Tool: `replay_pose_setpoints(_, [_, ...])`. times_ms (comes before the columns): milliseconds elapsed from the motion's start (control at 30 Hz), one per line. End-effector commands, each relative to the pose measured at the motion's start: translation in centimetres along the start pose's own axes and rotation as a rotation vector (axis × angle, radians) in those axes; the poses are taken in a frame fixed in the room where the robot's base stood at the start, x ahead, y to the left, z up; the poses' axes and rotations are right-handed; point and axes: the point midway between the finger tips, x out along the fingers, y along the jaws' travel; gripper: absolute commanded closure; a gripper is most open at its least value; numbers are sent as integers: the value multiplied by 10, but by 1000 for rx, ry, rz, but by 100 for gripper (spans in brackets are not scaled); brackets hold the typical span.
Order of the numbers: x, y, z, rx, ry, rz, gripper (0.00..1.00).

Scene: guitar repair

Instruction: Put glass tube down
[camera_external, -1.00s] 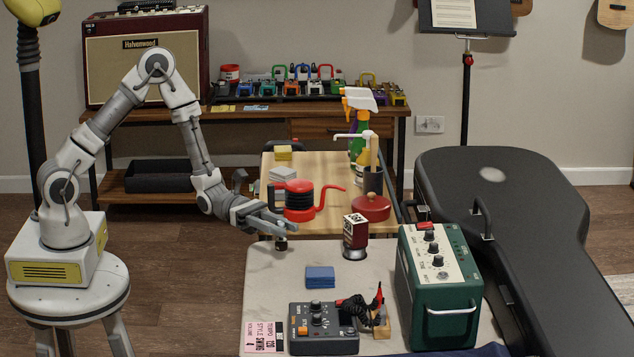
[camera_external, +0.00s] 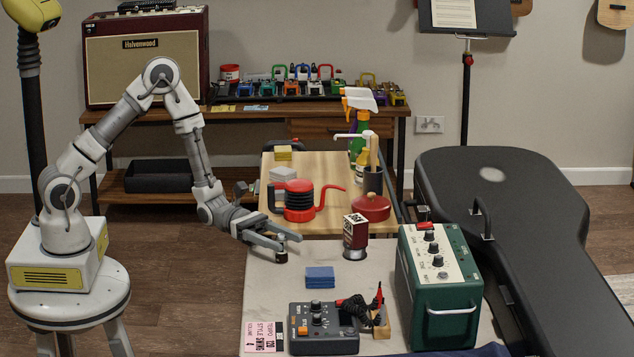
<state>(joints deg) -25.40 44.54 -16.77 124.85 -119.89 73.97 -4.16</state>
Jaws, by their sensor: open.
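A small tube with a dark band (camera_external: 281,257), which I take to be the glass tube, stands upright on the pale cloth-covered table (camera_external: 275,285) near its far left corner. My gripper (camera_external: 291,243) is open, low over that corner, with its fingers pointing right. The tube is right at the nearer finger, which hides part of its top. I cannot tell whether finger and tube touch.
A dark red and white box (camera_external: 355,236) stands to the right of the gripper. Blue pads (camera_external: 320,277) lie in front. A red kettle (camera_external: 299,200) is on the wooden table behind. A green amplifier (camera_external: 440,285) bounds the right side.

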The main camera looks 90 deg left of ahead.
Motion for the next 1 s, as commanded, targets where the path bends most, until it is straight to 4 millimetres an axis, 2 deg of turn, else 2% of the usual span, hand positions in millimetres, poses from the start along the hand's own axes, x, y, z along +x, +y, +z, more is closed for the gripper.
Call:
replay_pose_setpoints(100, [0,0,6,1,0,0,38])
replay_pose_setpoints(167, [-9,1,4,-1,1,3,38])
replay_pose_setpoints(500, [-80,1,5,-2,2,4,38])
replay_pose_setpoints(700, [-110,1,4,-2,1,3,38])
replay_pose_setpoints(867, [-118,-3,7,14,3,-17,38])
replay_pose_setpoints(1000, [-112,-29,27,105,30,-141,38])
